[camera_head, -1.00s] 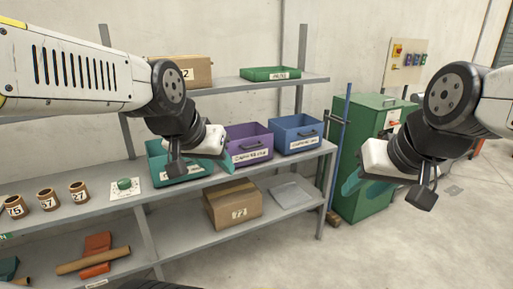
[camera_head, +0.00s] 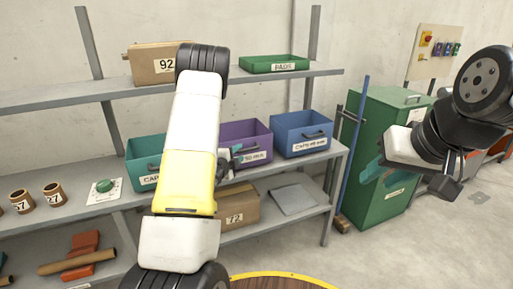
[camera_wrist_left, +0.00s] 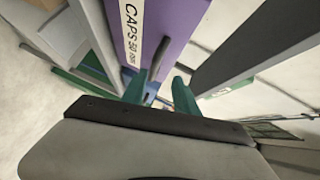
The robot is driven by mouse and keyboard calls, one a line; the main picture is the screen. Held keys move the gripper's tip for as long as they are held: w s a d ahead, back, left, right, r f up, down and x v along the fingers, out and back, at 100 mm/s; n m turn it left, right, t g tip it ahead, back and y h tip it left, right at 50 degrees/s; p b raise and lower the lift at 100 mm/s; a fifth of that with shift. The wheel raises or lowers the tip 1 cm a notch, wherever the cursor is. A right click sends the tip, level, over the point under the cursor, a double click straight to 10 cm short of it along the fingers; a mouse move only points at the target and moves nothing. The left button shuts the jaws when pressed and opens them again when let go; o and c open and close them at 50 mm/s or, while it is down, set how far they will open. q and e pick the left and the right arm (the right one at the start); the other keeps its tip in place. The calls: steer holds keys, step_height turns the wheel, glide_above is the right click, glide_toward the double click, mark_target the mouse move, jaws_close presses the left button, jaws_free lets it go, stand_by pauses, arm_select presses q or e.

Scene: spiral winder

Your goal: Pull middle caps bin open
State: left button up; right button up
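The middle caps bin (camera_head: 245,133) is purple and sits on the middle shelf between a teal bin (camera_head: 147,150) and a blue bin (camera_head: 300,134). In the left wrist view the purple bin (camera_wrist_left: 180,25) shows its "CAPS 50 mm" label close up. My left gripper (camera_wrist_left: 160,92) is at the bin's front; its two teal fingers are apart, with a dark piece, perhaps the handle, between them. In the head view my left arm hides most of that gripper and part of the bin's front. My right gripper (camera_head: 376,168) is off to the right, away from the bins, its finger gap unclear.
The shelf unit (camera_head: 310,165) also holds cardboard boxes, a green tray (camera_head: 273,64) and brown cups. A green cabinet (camera_head: 375,150) and a blue pole (camera_head: 352,140) stand right of it. A round table edge (camera_head: 285,277) shows at the bottom.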

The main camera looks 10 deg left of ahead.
mark_target(246, 151)
arm_select(q)
steer(key=shift+m, duration=0.5)
steer(key=x, duration=0.5)
steer(key=f+x, duration=0.1)
steer(key=x, duration=0.1)
steer(key=shift+w+d, duration=0.15)
steer(key=shift+d, duration=0.2)
steer(key=shift+h, duration=0.3)
jaws_close()
stand_by(0.4)
